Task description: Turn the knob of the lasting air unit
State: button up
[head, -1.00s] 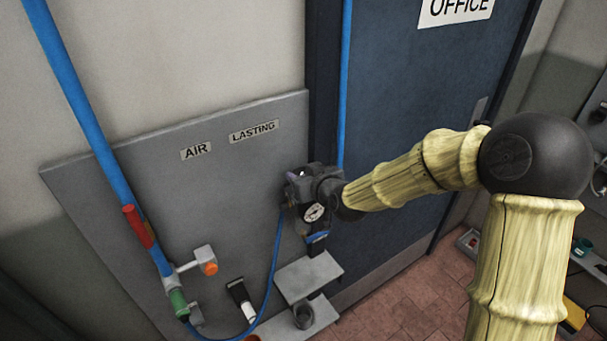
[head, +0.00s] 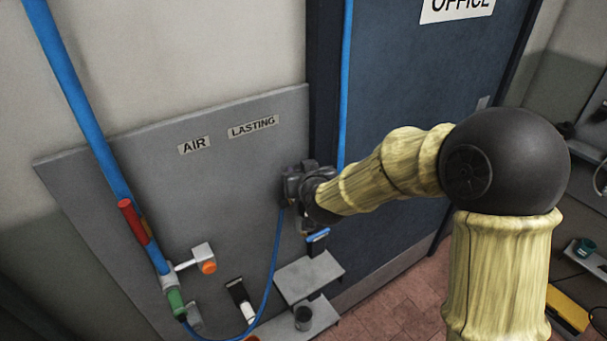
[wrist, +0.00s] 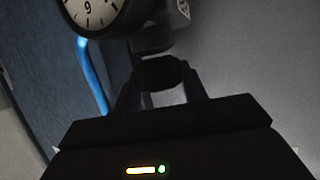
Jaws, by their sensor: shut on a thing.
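The lasting air unit (head: 293,182) is a dark block at the right edge of the grey panel, below the "AIR" and "LASTING" labels. In the wrist view its black knob (wrist: 158,72) sits between the two fingers of my gripper (wrist: 162,80), which is shut on it. The round white gauge (wrist: 92,12) shows beside the knob at the top of the wrist view. In the head view my wrist hides the knob, the fingertips and most of the gauge. How far the knob is turned cannot be told.
A blue hose (head: 272,262) curves down left of the unit. Small grey shelves (head: 309,276) stick out below it, one with a dark cup (head: 303,317). A valve with an orange end (head: 208,267) is at the left. The blue office door (head: 425,100) stands behind my arm.

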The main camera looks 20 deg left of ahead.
jog(key=shift+a+r+m+t+h+p, duration=0.1)
jog(key=shift+m+t+h+p, duration=0.15)
jog(key=shift+m+h+p, duration=0.3)
jog(key=shift+a+r+m+t+h+p, duration=0.1)
jog(key=shift+m+t+h+p, duration=0.25)
jog(key=shift+m+h, duration=0.3)
jog(key=m+h+p, duration=0.4)
jog(key=p, duration=0.1)
jog(key=shift+r+t+h+p, duration=0.15)
jog(key=shift+t+h+p, duration=0.15)
jog(key=shift+h, duration=0.1)
jog(key=m+h+p, duration=0.1)
jog(key=m+g+h+p, duration=0.1)
jog(key=m+h+p, duration=0.2)
jog(key=h, duration=0.1)
jog(key=shift+f+m, duration=0.3)
jog(key=o, duration=1)
jog(key=shift+c, duration=0.2)
jog(key=shift+f, duration=0.15)
